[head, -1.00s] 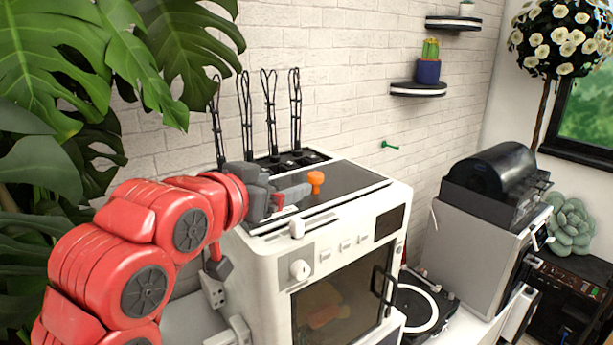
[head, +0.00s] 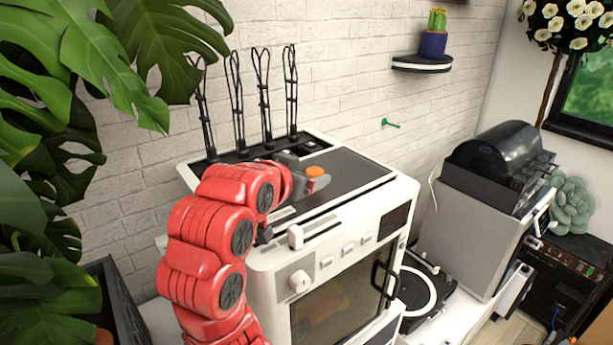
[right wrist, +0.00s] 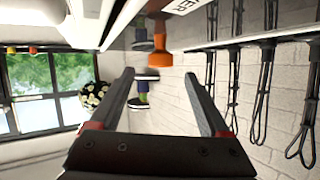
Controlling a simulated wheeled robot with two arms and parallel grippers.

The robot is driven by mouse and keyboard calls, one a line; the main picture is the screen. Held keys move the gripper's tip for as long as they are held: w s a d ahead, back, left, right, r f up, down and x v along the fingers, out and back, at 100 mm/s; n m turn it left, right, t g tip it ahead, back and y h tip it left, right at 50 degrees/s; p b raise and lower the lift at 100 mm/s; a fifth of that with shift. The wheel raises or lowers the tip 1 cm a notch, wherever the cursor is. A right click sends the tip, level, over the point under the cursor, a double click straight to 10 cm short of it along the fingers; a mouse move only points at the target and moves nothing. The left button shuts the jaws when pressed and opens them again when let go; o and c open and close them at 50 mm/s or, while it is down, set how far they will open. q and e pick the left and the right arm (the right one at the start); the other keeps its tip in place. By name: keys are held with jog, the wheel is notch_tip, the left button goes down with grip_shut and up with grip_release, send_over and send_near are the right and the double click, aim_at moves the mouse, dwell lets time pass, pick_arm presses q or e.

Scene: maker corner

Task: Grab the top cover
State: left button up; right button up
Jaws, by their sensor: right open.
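The white boxy machine (head: 268,262) has a dark flat top cover (head: 350,168) with an orange knob (head: 315,171) on it. My right gripper (head: 318,182) is at the knob and partly hides it in the head view. In the right wrist view the right gripper (right wrist: 160,82) is open and empty, with its fingers spread. The orange knob (right wrist: 160,52) shows ahead, between the lines of the two fingers; I cannot tell whether they touch it. My left gripper is not in view.
Several black wire whisk-like tools (head: 265,95) stand behind the cover. A dark shelf with a cactus pot (head: 432,44) and a green peg (head: 390,123) are on the brick wall. A turntable (head: 425,292) and a grey machine (head: 462,225) stand at right. Big leaves fill the left.

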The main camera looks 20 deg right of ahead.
aim_at(315, 170)
jog(key=p+x, duration=0.3)
jog(key=x, duration=0.2)
jog(key=shift+w+d, duration=0.2)
jog(key=shift+w+d+f, duration=0.15)
jog(key=shift+w, duration=0.05)
jog(key=shift+c, duration=0.4)
grip_shut()
